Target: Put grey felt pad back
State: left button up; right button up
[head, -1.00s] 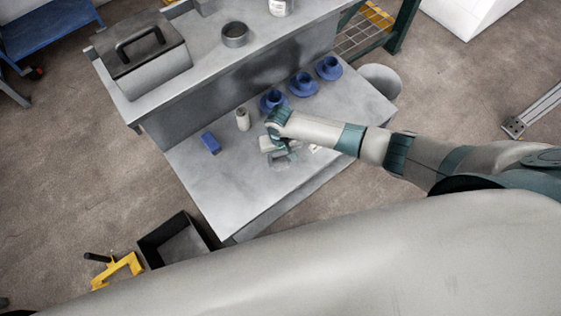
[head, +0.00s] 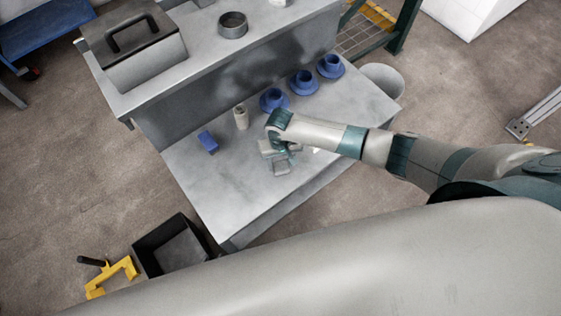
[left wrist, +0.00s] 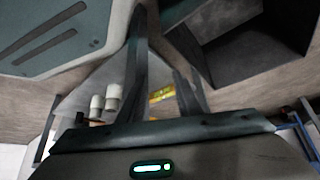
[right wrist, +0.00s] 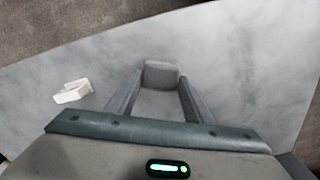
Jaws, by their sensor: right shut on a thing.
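The grey felt pad (right wrist: 161,74) is a small grey block between the fingertips of my right gripper (right wrist: 158,84). In the head view the pad (head: 281,167) shows just below my right gripper (head: 280,152), over the front part of the grey bench (head: 225,195). I cannot tell whether the pad touches the bench top. My right gripper is shut on it, and its wrist hides part of the bench. My left gripper (left wrist: 160,75) shows only in its own wrist view, with its fingers apart and nothing between them.
A blue block (head: 208,142), a pale cylinder (head: 241,117) and blue cups on saucers (head: 273,100) stand behind. A white piece (right wrist: 72,91) lies beside the right gripper. A raised shelf (head: 190,82) backs the bench. A black bin (head: 172,247) stands on the floor. The bench's left front is clear.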

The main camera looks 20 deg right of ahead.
aim_at(280, 164)
jog(key=o, duration=0.9)
jog(key=shift+o, duration=0.2)
pick_arm(q)
jog(key=shift+s, duration=0.15)
pick_arm(e)
jog(key=shift+r, duration=0.2)
jog(key=shift+r+p, duration=0.8)
jog(key=shift+p, duration=0.25)
jog(key=shift+r+p, duration=0.8)
jog(key=shift+p, duration=0.1)
notch_tip(280, 164, up, 3)
jog(key=p, duration=0.3)
jog(key=shift+f, duration=0.15)
pick_arm(q)
jog(key=s+a+g+p, duration=0.2)
jog(key=s+a+p, duration=0.1)
jog(key=s, duration=0.8)
jog(key=s+a+r+g+y+p, duration=0.1)
jog(key=s+a+g+p, duration=0.2)
jog(key=s, duration=0.8)
jog(key=shift+a+r+y, duration=0.2)
jog(key=shift+a+y, duration=0.1)
jog(key=shift+a, duration=0.65)
pick_arm(e)
jog(key=shift+r, duration=2.9)
